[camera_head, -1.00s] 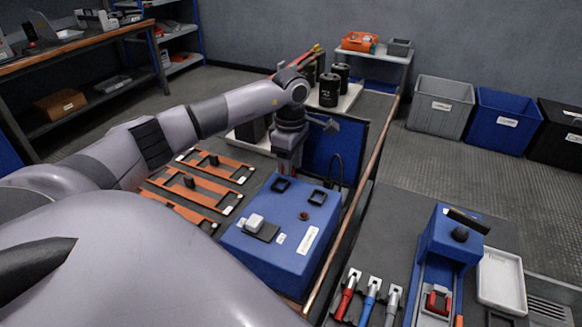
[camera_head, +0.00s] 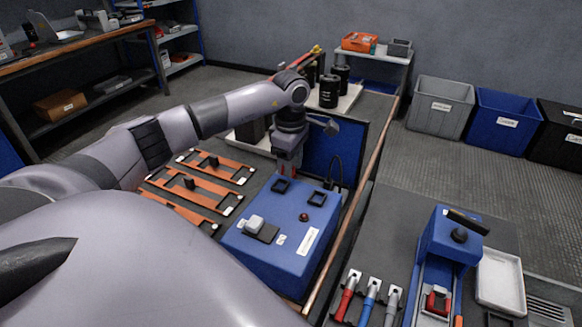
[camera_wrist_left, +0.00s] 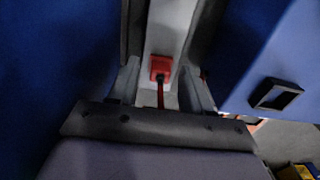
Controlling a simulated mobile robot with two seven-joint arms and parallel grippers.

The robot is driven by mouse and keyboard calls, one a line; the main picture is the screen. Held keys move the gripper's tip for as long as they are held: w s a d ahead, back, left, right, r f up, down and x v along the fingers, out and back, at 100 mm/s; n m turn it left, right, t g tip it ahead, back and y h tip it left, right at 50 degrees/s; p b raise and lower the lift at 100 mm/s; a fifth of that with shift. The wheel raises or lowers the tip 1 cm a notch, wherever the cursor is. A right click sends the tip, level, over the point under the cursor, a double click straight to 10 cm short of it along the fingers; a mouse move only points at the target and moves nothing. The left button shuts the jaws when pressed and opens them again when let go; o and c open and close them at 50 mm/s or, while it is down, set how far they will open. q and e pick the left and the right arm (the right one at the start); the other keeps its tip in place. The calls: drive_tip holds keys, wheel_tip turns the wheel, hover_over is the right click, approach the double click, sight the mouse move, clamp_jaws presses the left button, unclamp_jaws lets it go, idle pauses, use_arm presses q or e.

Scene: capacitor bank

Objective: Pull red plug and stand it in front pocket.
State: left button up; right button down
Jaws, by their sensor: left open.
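The red plug (camera_wrist_left: 160,68) shows in the left wrist view against a pale grey strip, with a dark red lead running down from it. My left gripper (camera_wrist_left: 162,88) is open, with one finger on each side of the plug; I cannot tell whether they touch it. In the head view my left gripper (camera_head: 287,168) points down behind the blue box (camera_head: 262,262), beside an upright blue panel (camera_head: 335,145), and the plug is mostly hidden. Two black-rimmed square pockets (camera_head: 281,185) (camera_head: 318,198) are on the box top. One pocket (camera_wrist_left: 275,94) shows at right in the wrist view, looking empty.
Orange frames (camera_head: 190,187) lie left of the box. A copper-coloured rail (camera_head: 345,225) runs along its right side. Black cylinders (camera_head: 329,90) stand behind the gripper. Red, blue and grey handled connectors (camera_head: 368,300) and a white tray (camera_head: 500,280) are at right.

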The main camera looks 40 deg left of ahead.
idle(0.4)
use_arm(q)
clamp_jaws()
drive_tip(key=shift+r, duration=0.1)
drive_tip(key=shift+r+p, duration=2.6)
drive_tip(key=shift+r, duration=0.3)
drive_tip(key=shift+r+p, duration=1)
drive_tip(key=shift+r, duration=0.25)
